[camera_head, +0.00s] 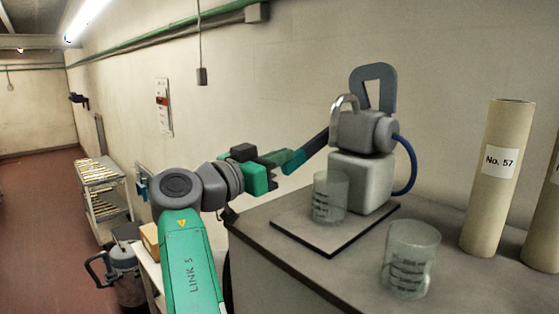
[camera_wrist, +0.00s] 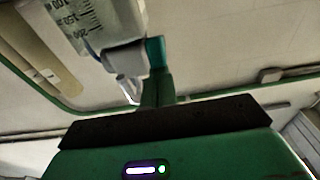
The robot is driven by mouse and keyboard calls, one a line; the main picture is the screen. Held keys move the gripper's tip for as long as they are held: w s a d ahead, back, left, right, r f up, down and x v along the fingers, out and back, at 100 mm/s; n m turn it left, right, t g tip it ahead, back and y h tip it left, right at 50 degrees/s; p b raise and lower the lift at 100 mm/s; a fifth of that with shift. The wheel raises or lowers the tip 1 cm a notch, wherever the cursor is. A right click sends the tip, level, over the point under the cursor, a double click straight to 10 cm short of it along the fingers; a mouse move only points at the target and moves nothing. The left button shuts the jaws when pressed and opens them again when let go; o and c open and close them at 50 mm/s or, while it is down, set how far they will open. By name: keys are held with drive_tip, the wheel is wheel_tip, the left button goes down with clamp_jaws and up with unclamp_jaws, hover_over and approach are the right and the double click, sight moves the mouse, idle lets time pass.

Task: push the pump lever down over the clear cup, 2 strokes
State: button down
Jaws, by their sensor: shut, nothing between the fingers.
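The pump (camera_head: 362,178) is a grey block with a round head, a silver curved spout and a blue hose, at the right of the head view. In the wrist view my fingers (camera_wrist: 157,88) are seen end-on and partly hide the pump. A clear cup (camera_head: 330,198) with dark markings stands upright on the pad before the pump.
A second clear cup (camera_head: 410,260) stands on the grey bench near the front. A tan tube labelled No. 57 (camera_head: 497,190) stands at the right, with another partly cut off. The dark-edged pad (camera_head: 325,238) lies under the pump. A rack trolley (camera_head: 104,195) stands at the left.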

drive_tip(key=r+b+v, duration=0.1)
drive_tip(key=b+v, duration=0.3)
drive_tip(key=v, duration=0.7)
drive_tip(key=shift+r, duration=0.1)
